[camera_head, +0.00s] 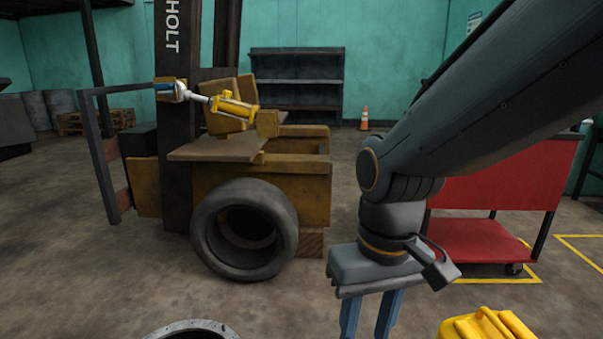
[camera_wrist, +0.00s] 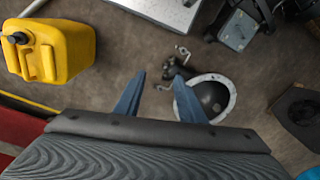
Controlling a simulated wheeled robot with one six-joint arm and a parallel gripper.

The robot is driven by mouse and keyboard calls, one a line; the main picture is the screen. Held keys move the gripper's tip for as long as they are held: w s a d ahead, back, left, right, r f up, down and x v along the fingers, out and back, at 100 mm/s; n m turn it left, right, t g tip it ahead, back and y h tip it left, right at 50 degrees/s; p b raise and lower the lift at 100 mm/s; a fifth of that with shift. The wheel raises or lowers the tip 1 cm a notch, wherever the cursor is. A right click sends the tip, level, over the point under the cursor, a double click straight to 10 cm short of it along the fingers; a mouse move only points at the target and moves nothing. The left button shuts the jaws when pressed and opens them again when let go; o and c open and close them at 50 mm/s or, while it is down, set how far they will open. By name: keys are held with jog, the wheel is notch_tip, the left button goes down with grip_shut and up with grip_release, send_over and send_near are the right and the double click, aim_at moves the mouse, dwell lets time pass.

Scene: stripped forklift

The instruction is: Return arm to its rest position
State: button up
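My gripper (camera_head: 367,322) hangs pointing down at the lower middle right of the head view, in front of the forklift and the red cart. Its two blue fingers are spread apart with nothing held between them. The fingertips run to the bottom edge of that view. The wrist view also shows my gripper (camera_wrist: 159,77) with its fingers apart above the floor. My arm comes down from the upper right of the head view to the wrist.
A stripped yellow forklift (camera_head: 285,178) stands left of my gripper, its wheel (camera_head: 205,235) nearest. A red cart (camera_head: 500,178) stands behind at right. A yellow can (camera_head: 483,325) is low right; it also shows in the wrist view (camera_wrist: 72,48). A round rimmed thing (camera_wrist: 228,97) lies below.

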jog(key=d+r+m+p, duration=0.2)
jog(key=d+r+p, duration=0.8)
jog(key=p, duration=0.8)
jog(key=shift+s+r+m+h+p, duration=0.3)
jog(key=shift+s+r+m+p, duration=0.05)
jog(key=shift+s+m, duration=0.1)
